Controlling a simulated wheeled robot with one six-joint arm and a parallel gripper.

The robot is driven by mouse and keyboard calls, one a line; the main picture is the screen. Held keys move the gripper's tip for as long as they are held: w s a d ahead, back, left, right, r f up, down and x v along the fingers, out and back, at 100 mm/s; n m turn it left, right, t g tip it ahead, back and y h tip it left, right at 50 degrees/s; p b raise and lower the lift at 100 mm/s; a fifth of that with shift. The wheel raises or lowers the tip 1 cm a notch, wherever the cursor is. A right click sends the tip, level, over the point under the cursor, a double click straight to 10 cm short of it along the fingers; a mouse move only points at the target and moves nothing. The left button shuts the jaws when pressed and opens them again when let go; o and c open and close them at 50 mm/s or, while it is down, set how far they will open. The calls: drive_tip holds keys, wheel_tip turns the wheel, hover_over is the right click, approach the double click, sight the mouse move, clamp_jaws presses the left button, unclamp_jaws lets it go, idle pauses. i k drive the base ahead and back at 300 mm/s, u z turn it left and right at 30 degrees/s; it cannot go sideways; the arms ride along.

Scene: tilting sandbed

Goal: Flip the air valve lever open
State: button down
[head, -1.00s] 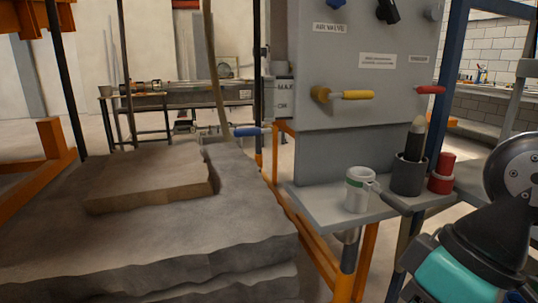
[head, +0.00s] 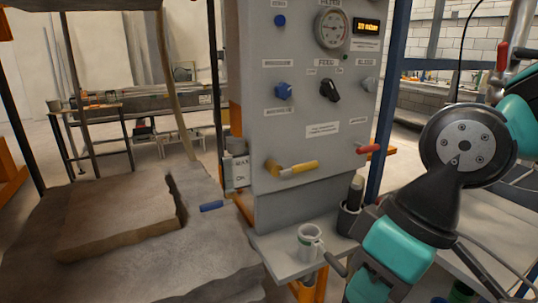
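The air valve lever appears to be the yellow-handled lever (head: 298,168) on a brass fitting, low on the grey panel (head: 265,205). Its handle points right, nearly level, tilted slightly up. The label above it is too small to read in the current view. My arm's dark and teal links come in from the right and run down to the bottom edge, right of the lever and apart from it.
A red lever (head: 369,149), a blue knob (head: 283,91), a black knob (head: 329,91) and a gauge (head: 332,28) are on the panel. Below, a shelf (head: 277,258) holds a white mug (head: 309,243) and a dark cup (head: 348,222). The sandbed (head: 215,240) lies left.

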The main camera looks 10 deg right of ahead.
sight(314, 165)
drive_tip(key=k, duration=0.5)
drive_tip(key=z, duration=1.9)
drive_tip(key=i, duration=1.1)
drive_tip(key=u, duration=1.95)
